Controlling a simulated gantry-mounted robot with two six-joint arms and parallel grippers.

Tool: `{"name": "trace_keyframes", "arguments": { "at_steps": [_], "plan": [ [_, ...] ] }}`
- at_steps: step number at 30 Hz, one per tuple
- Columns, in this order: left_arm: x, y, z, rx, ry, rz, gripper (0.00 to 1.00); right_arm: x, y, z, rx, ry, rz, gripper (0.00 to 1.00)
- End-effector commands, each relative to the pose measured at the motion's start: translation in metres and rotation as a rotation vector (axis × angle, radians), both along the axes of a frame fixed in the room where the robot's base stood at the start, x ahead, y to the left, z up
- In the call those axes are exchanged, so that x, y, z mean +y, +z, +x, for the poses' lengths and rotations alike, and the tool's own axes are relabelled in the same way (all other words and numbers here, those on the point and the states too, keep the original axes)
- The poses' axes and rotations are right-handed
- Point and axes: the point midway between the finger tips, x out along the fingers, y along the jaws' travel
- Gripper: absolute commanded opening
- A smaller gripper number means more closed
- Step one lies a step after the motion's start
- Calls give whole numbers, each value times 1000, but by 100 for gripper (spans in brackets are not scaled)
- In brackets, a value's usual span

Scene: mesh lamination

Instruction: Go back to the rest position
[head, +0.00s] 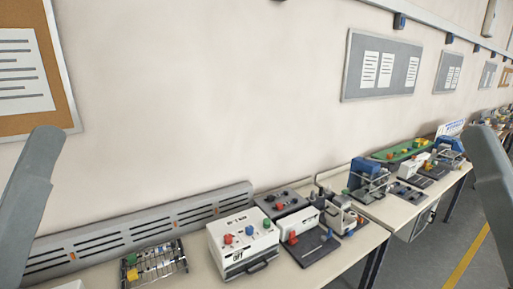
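A grey link of my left arm rises at the left edge of the head view, and a grey link of my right arm comes in at the right edge. Both grippers are outside the picture, so I cannot see their fingers or whether they hold anything. Neither visible link touches anything in view.
A bench (345,262) along the wall carries a white box (243,243) with coloured knobs, a wire rack (153,263) and a dark-based device (312,246). More equipment stands on a farther table (398,207). Open floor (485,262) with a yellow line lies at right.

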Motion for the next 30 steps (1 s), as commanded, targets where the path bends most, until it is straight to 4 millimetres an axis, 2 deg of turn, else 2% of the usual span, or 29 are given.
{"name": "trace_keyframes", "arguments": {
  "at_steps": [1, 6, 10, 12, 15, 29, 30],
  "plan": [
    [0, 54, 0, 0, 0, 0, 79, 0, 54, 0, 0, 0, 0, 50],
    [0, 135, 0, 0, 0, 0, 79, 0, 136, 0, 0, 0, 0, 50],
    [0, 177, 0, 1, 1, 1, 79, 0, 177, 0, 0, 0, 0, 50],
    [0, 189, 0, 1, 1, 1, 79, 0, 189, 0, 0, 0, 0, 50],
    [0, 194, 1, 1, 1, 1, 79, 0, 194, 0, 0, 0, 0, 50],
    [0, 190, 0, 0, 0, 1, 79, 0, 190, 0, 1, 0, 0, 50],
    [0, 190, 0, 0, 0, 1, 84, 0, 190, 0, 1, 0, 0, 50]
  ]
}}
